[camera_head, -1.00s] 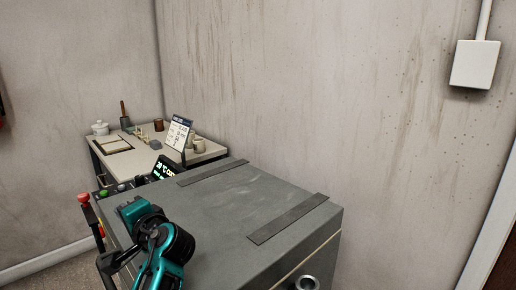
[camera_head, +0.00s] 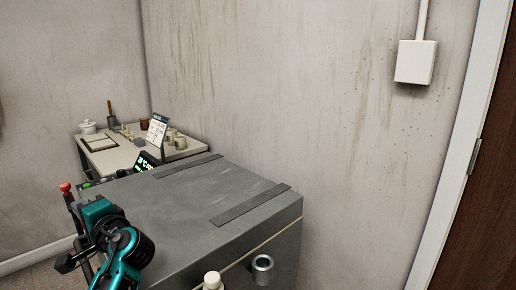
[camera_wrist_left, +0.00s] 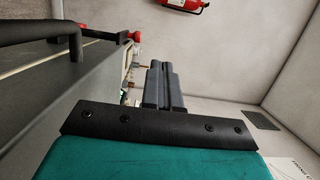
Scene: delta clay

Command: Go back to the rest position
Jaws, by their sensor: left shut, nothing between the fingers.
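My left gripper (camera_head: 66,262) shows at the lower left of the head view, beside the left side of a grey box-shaped unit (camera_head: 160,225). My teal and black left arm partly covers that side of the unit. In the left wrist view the two dark fingers (camera_wrist_left: 163,70) lie side by side, shut, with nothing held. They point past a grey surface with a dark bar handle (camera_wrist_left: 50,30). My right gripper is in neither view.
A table (camera_head: 115,160) with a white lidded pot (camera_head: 88,127), cups and a sign (camera_head: 157,130) stands behind the unit. A red knob (camera_head: 65,187) sticks up near my left arm. A brown door (camera_head: 485,200) is at right.

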